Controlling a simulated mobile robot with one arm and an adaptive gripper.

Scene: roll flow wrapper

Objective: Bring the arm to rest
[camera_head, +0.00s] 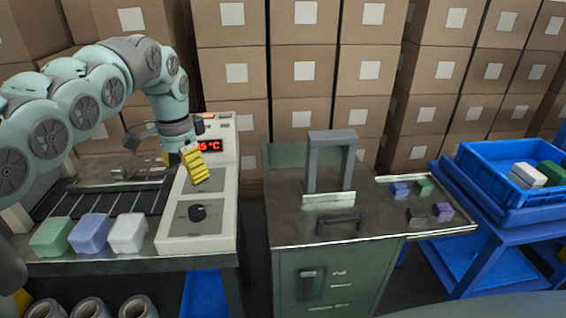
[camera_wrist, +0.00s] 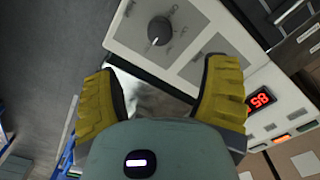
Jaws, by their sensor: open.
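My gripper (camera_head: 194,166) has yellow ribbed fingers and hangs over the light control panel (camera_head: 209,222) of the machine on the left. In the wrist view, the two fingers of my gripper (camera_wrist: 160,85) stand wide apart with nothing held between them. My arm is bent, rising from the left and coming down to the panel. Below the gripper is a black dial (camera_head: 197,212), and it also shows in the wrist view (camera_wrist: 160,30). The red temperature display (camera_head: 209,146) is close behind the fingers. Whether the fingers touch the panel is unclear.
Green (camera_head: 51,237), blue (camera_head: 90,233) and white (camera_head: 128,233) blocks sit in front of the dark conveyor (camera_head: 105,203). A metal-topped cabinet (camera_head: 285,225) with a grey frame (camera_head: 314,165) stands right of a gap. Small blocks lie on its right side. A blue crate (camera_head: 485,165) is far right.

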